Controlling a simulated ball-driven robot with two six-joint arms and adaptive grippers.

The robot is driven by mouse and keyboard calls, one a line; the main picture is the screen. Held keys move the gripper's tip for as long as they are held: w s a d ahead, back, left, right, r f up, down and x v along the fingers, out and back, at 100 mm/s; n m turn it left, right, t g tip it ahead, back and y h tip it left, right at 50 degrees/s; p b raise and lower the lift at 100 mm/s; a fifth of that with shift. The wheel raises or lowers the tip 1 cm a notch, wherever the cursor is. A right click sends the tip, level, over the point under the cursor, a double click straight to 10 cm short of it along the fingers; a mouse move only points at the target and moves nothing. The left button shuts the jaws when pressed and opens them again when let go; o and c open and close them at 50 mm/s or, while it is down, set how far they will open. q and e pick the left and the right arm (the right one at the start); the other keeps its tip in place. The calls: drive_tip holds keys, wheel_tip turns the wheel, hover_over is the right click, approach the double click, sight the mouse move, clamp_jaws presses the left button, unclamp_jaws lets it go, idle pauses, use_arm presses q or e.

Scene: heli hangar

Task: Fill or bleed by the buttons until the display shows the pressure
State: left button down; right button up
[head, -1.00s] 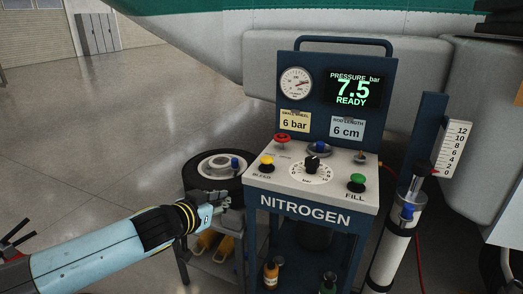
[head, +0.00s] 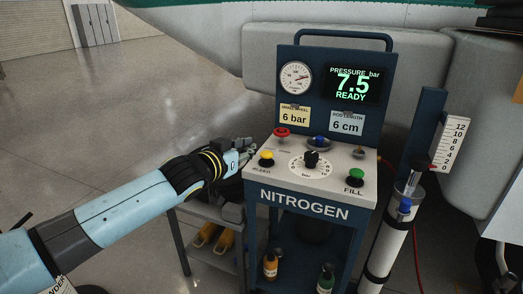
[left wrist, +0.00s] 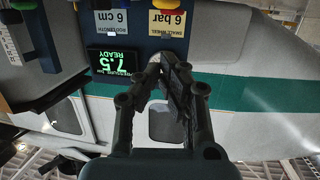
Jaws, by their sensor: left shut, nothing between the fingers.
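The blue nitrogen cart (head: 304,207) stands in the middle of the head view. Its display (head: 352,85) reads "PRESSURE_bar 7.5 READY"; it also shows upside down in the left wrist view (left wrist: 115,62). A yellow card (head: 294,116) says "SMALL WHEEL 6 bar". The yellow BLEED button (head: 267,158) is at the panel's left, the green FILL button (head: 356,175) at its right, with a black dial knob (head: 311,159) between. My left gripper (head: 244,147) is shut and empty, just left of and behind the BLEED button, apart from it. My right gripper is not in view.
A red knob (head: 282,133) and a round gauge (head: 296,78) are on the cart. A strut with a scale (head: 452,144) stands at the right. A low shelf (head: 215,247) is under my left arm.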

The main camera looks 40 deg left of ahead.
sight(266, 158)
use_arm(q)
drive_tip(key=w+f+b, duration=0.1)
drive_tip(key=w, duration=0.1)
drive_tip(key=w+f+b, duration=0.1)
drive_tip(key=w, duration=0.1)
drive_tip(key=w+f+b, duration=0.1)
drive_tip(key=w, duration=0.1)
drive_tip(key=shift+w+a+f, duration=0.15)
drive_tip(key=shift+a+f, duration=0.1)
drive_tip(key=shift+f, duration=0.15)
drive_tip(key=shift+w+f, duration=0.25)
drive_tip(key=shift+w, duration=0.05)
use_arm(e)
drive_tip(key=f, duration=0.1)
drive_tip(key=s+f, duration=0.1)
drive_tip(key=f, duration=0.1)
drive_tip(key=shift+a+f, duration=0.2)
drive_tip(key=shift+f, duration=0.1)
